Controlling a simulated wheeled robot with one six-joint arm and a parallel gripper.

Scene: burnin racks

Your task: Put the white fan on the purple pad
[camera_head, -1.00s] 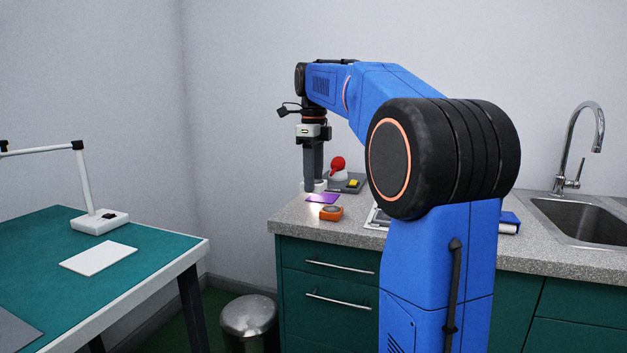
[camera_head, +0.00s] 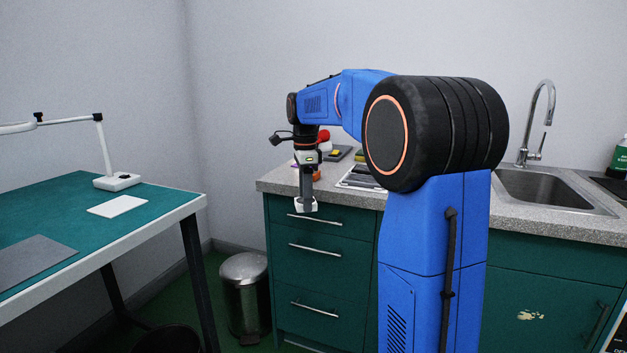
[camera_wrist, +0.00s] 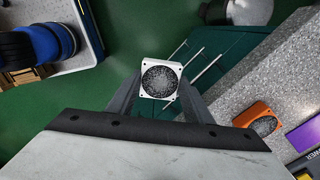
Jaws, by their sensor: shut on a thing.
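The white fan (camera_wrist: 160,79) is a small square frame with a dark round grille. My gripper (camera_wrist: 152,98) is shut on it, with a finger on either side. In the head view the white fan (camera_head: 305,205) hangs at the tips of my gripper (camera_head: 306,199), in front of the green drawers. In the wrist view the fan is off the counter edge, with drawer handles and floor beyond it. The purple pad (camera_wrist: 303,136) lies on the counter at the right of the wrist view, partly cut off by the frame. My gripper largely hides it in the head view.
An orange fan-like part (camera_wrist: 257,119) lies on the grey counter (camera_wrist: 240,86), between the edge and the pad. A red-topped item and a dark box with a yellow part (camera_head: 335,153) stand behind. A metal bin (camera_head: 245,295) and green table (camera_head: 60,215) are at left.

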